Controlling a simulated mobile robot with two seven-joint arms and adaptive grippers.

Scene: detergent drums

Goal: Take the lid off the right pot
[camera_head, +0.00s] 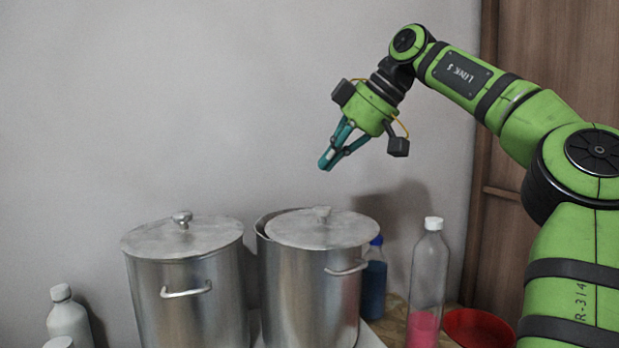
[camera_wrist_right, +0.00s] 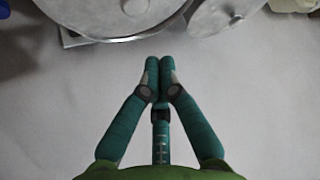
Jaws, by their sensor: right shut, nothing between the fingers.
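The right pot (camera_head: 305,295) is a tall steel pot with a side handle. Its round lid (camera_head: 350,231) has a small knob (camera_head: 322,214) and lies off-centre toward the right, with part of the pot's rim and a dark gap showing at the left. In the wrist view this lid (camera_wrist_right: 90,14) shows at the top left, cut by the frame. My right gripper (camera_head: 325,164) is above the lid, apart from it, pointing down and left. Its teal fingers are shut and empty, their tips together in the wrist view (camera_wrist_right: 160,64). My left gripper is out of view.
A second lidded steel pot (camera_head: 190,300) stands close at the left. A blue bottle (camera_head: 374,285), a clear bottle with pink liquid (camera_head: 428,270) and a red bowl (camera_head: 480,322) stand at the right. A white bottle (camera_head: 68,322) is far left. A grey wall (camera_head: 150,100) rises behind.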

